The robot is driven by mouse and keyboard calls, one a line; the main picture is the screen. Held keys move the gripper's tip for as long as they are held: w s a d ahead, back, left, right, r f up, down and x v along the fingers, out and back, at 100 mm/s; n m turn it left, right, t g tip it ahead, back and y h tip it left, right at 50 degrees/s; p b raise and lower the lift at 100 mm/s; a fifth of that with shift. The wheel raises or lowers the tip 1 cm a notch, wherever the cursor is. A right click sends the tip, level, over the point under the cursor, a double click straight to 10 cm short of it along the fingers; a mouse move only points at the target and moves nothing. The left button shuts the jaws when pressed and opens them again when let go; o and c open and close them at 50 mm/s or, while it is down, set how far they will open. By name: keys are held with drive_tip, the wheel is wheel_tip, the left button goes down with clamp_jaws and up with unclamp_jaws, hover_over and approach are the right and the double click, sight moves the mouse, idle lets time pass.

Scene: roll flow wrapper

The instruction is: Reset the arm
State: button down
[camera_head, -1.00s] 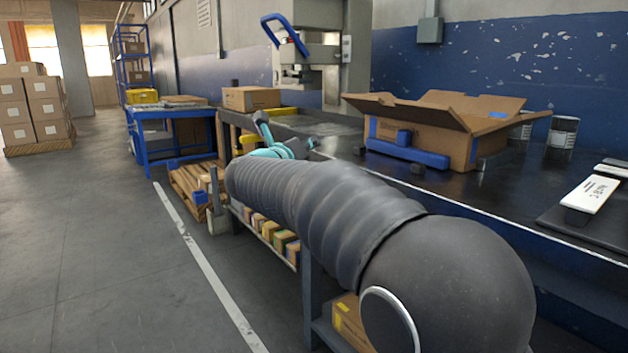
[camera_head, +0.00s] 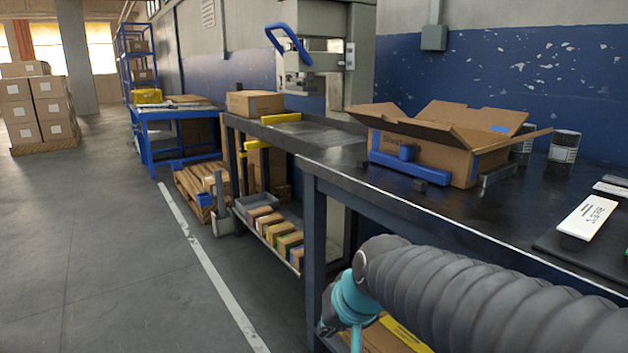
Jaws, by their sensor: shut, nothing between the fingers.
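My arm, in a ribbed dark grey sleeve, reaches in from the lower right in the head view. At its end is my teal gripper (camera_head: 345,318), low in front of the workbench's near edge, beside a table leg and below the bench top. It is shut and holds nothing. Its lower end runs close to the bottom of the picture, and the fingertips are small and hard to make out.
The dark workbench (camera_head: 345,165) carries an open cardboard box (camera_head: 450,150), a blue tool (camera_head: 408,170), two cans (camera_head: 564,147) and a white labelled item (camera_head: 588,217). A lower shelf holds several small boxes (camera_head: 275,230). Open floor (camera_head: 110,250) lies to the left.

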drive_tip(key=s+d+r+h+p, duration=0.3)
drive_tip(key=s+d+p, duration=0.1)
drive_tip(key=s+d, duration=0.8)
drive_tip(key=shift+s+d+r+m, duration=0.35)
drive_tip(key=shift+d+m, duration=0.05)
drive_tip(key=shift+d, duration=0.3)
drive_tip(key=shift+d, duration=0.1)
